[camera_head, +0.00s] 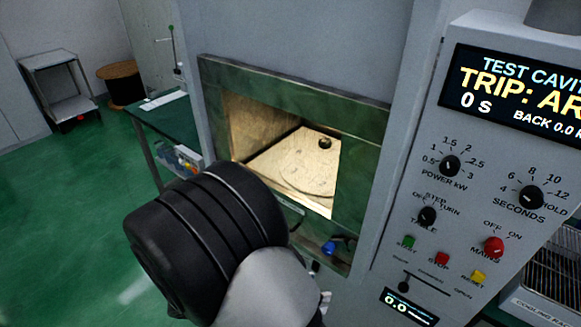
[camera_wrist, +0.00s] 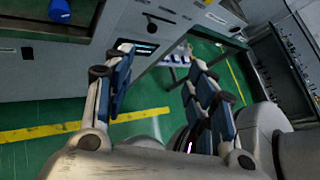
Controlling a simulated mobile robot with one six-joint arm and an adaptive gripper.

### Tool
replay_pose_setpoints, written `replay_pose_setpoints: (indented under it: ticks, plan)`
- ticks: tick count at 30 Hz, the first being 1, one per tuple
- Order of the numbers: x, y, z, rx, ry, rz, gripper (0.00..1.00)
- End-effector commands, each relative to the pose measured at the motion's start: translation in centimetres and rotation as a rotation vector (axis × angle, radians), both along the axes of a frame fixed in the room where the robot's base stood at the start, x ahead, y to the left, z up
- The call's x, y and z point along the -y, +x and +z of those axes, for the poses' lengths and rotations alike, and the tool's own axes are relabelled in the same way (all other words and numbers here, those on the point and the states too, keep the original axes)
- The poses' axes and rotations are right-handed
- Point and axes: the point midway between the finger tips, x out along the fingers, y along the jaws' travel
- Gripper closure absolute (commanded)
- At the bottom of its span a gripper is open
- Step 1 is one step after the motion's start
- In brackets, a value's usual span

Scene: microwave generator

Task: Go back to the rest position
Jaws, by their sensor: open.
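My gripper (camera_wrist: 162,95) shows in the wrist view with its two blue-padded fingers spread wide apart and nothing between them. Beyond the fingers are the grey machine front (camera_wrist: 165,15) and the green floor. In the head view a dark, rounded part of my arm covers the lower middle, in front of the machine and below its open cavity. My gripper's fingers are hidden or too unclear to make out in that view.
The microwave cavity (camera_head: 245,115) stands open, with a plate (camera_head: 295,165) inside bearing a small dark round thing (camera_head: 325,143). The control panel (camera_head: 440,215) is at the right; its display (camera_head: 520,95) reads "TRIP". A green bench (camera_head: 170,118) stands left. Green floor (camera_head: 60,190) is clear farther left.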

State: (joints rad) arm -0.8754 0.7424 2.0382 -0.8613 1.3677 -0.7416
Motion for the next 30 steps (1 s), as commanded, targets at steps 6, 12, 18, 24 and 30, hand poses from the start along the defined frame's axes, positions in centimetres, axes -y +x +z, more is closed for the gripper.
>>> replay_pose_setpoints:
  ticks: [6, 12, 18, 24, 30]
  plan:
    - [5.0, -2.3, 5.8, 0.253, 0.336, -0.437, 0.49]
    - [8.0, -5.3, 9.7, 0.511, 0.611, -0.833, 0.49]
    - [9.6, -8.1, 12.9, 0.793, 0.872, -1.220, 0.49]
    - [10.2, -10.3, 15.7, 1.074, 1.119, -1.569, 0.49]
    - [10.3, -11.3, 17.4, 1.255, 1.285, -1.780, 0.49]
